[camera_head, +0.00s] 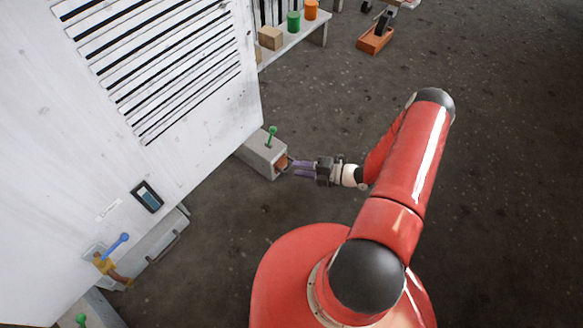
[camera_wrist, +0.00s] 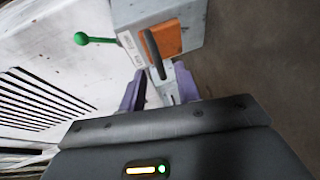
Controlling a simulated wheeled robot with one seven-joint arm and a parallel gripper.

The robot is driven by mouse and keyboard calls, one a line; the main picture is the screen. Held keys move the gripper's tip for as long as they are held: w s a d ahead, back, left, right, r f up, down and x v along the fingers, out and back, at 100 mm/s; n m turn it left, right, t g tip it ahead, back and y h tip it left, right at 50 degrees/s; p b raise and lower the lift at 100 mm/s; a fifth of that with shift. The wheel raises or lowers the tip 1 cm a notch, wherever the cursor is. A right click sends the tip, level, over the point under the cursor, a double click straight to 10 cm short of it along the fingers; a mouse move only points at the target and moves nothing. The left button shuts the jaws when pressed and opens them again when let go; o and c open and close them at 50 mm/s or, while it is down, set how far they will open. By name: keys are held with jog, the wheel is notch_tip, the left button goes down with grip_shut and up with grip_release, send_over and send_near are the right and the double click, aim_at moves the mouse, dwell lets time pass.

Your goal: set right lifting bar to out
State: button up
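The right grey housing foot (camera_head: 262,154) stands at the lower right corner of the white cabinet, with an orange end panel (camera_head: 282,162). In the wrist view, the grey box (camera_wrist: 190,14) fills the top, and a dark bar handle (camera_wrist: 153,55) stands out from the orange panel (camera_wrist: 168,38). A green-knobbed lever (camera_wrist: 82,39) sticks out to its left. My gripper (camera_head: 295,168) is in front of the panel. Its purple fingers are apart in the wrist view (camera_wrist: 159,80), with the handle's near end between their tips. I see no firm contact.
The white cabinet (camera_head: 170,180) fills the left. A blue lever (camera_head: 118,244) and a grey drawer-like box (camera_head: 160,248) are at its lower left. A bench (camera_head: 300,36) holds a wooden block and two cylinders. An orange tool (camera_head: 374,40) lies farther back. Floor to the right is clear.

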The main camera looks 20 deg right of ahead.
aim_at(291, 168)
jog(key=shift+x, duration=2)
grip_shut()
